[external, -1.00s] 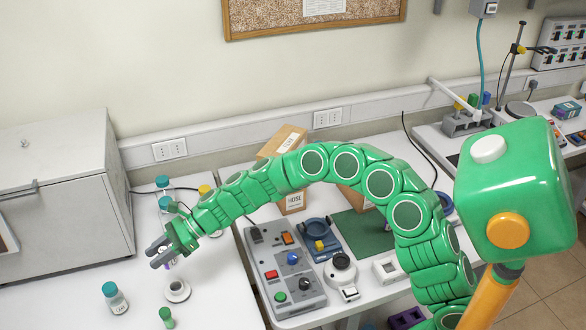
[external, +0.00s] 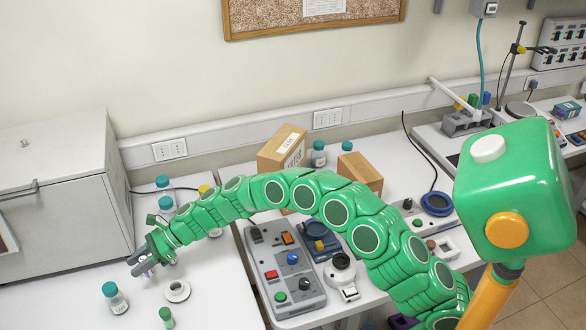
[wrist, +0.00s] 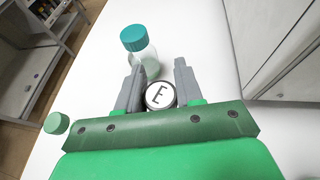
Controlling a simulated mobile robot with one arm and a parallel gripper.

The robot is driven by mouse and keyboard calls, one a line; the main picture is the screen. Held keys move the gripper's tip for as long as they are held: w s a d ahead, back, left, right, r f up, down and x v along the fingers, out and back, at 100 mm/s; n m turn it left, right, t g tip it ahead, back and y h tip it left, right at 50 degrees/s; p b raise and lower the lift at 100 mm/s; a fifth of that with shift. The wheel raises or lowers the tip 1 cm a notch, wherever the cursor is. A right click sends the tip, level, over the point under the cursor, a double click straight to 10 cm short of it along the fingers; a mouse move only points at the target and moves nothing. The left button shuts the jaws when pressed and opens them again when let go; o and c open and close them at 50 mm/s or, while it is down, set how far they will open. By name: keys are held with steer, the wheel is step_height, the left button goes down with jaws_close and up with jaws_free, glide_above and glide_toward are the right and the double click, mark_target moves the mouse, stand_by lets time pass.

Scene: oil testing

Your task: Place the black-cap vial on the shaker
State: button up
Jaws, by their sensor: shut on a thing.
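My gripper (external: 138,262) is over the left table, beyond the loose vials. In the wrist view my gripper (wrist: 158,76) has its grey fingers on either side of a vial with a black-rimmed cap (wrist: 159,95), whose white top is marked E. The fingers are shut on it. Its body is mostly hidden below the cap; I cannot tell whether it touches the table. A small white device with a dark round top (external: 341,262), possibly the shaker, stands on the middle table, well to the right of my gripper.
A teal-capped vial (external: 115,298) stands left of my gripper, also in the wrist view (wrist: 146,58). A green-capped vial (external: 166,317) and a small white dish (external: 177,291) are nearer. A grey control box (external: 284,272) lies between the left table and the white device.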

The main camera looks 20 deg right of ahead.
steer(key=shift+w+a+f, duration=0.1)
steer(key=shift+a+f, duration=0.15)
steer(key=shift+f, duration=1.65)
steer(key=shift+f, duration=0.15)
steer(key=o, duration=1)
steer(key=shift+w+d+r, duration=0.1)
steer(key=shift+d+r, duration=0.05)
steer(key=shift+r, duration=0.1)
steer(key=v, duration=1.1)
steer(key=shift+d, duration=0.3)
steer(key=shift+r, duration=0.1)
